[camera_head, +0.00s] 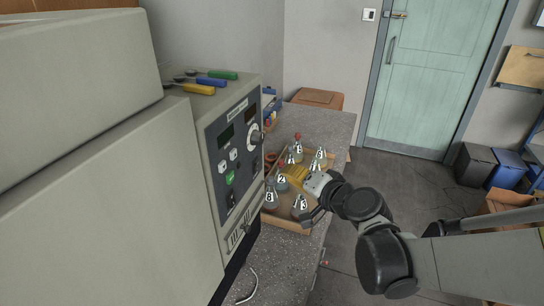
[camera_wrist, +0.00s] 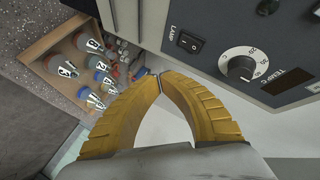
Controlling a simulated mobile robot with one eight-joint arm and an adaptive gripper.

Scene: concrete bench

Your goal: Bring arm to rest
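My gripper (camera_head: 293,175) shows its yellow fingers over the wooden tray on the bench in the head view. In the wrist view, the two curved yellow fingertips of my gripper (camera_wrist: 159,76) meet, with nothing seen between them. My arm reaches in from the lower right of the head view. The tray (camera_wrist: 40,47) holds several numbered flasks, and it lies at the upper left of the wrist view. My gripper and wrist hide part of the tray in the head view.
A large instrument (camera_head: 215,150) with a control panel stands left of the tray; its knob (camera_wrist: 240,67) shows in the wrist view. The speckled bench top (camera_head: 290,255) is mostly clear in front. A green door (camera_head: 432,75) and bins (camera_head: 475,165) stand beyond open floor.

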